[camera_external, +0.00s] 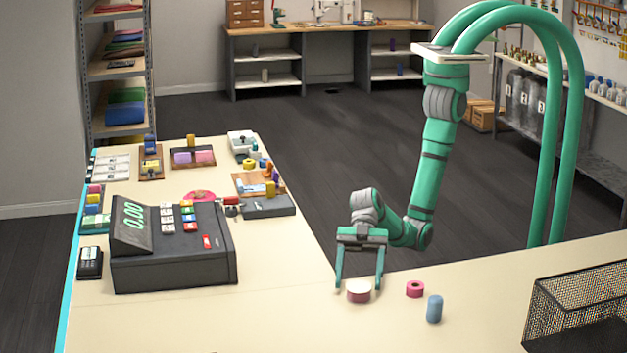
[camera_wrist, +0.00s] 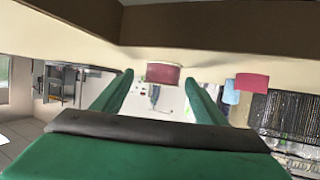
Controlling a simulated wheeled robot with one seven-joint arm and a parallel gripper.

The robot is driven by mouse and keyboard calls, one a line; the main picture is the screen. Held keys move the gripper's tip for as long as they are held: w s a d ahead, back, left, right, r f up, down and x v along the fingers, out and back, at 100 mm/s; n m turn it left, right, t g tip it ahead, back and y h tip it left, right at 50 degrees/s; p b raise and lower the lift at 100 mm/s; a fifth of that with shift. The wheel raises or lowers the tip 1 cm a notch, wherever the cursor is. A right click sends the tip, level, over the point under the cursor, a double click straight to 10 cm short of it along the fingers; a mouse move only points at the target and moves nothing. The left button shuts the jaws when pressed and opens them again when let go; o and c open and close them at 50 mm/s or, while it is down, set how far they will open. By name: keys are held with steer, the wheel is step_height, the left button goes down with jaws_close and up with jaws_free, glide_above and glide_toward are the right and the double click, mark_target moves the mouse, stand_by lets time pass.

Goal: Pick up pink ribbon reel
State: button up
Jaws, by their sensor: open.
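A deep pink reel (camera_external: 358,296) with a pale top lies flat on the cream counter. A second, smaller pink reel (camera_external: 415,289) with a hole in its middle lies to its right. I cannot tell which one is the pink ribbon reel of the task. My gripper (camera_external: 358,284) is open, its fingers pointing down at either side of the pale-topped reel, which they do not hold. In the wrist view, that reel (camera_wrist: 162,75) shows between and beyond the fingertips (camera_wrist: 158,78), and the smaller pink reel (camera_wrist: 251,82) is off to the right.
A blue cylinder (camera_external: 434,309) stands upright right of the reels; it shows in the wrist view (camera_wrist: 231,92). A black mesh basket (camera_external: 577,303) is at the right. A cash register (camera_external: 172,246) stands left. Counter between register and gripper is clear.

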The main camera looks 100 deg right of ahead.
mark_target(360, 283)
steer(key=shift+r+x, duration=0.15)
steer(key=shift+x, duration=0.8)
steer(key=shift+r+x, duration=0.1)
steer(key=shift+x, duration=0.9)
steer(key=shift+s+a, duration=0.15)
steer(key=shift+a, duration=0.05)
steer(key=shift+c, duration=0.2)
steer(key=c, duration=0.9)
steer(key=shift+c, duration=0.2)
steer(key=shift+r, duration=0.1)
steer(key=shift+c, duration=0.2)
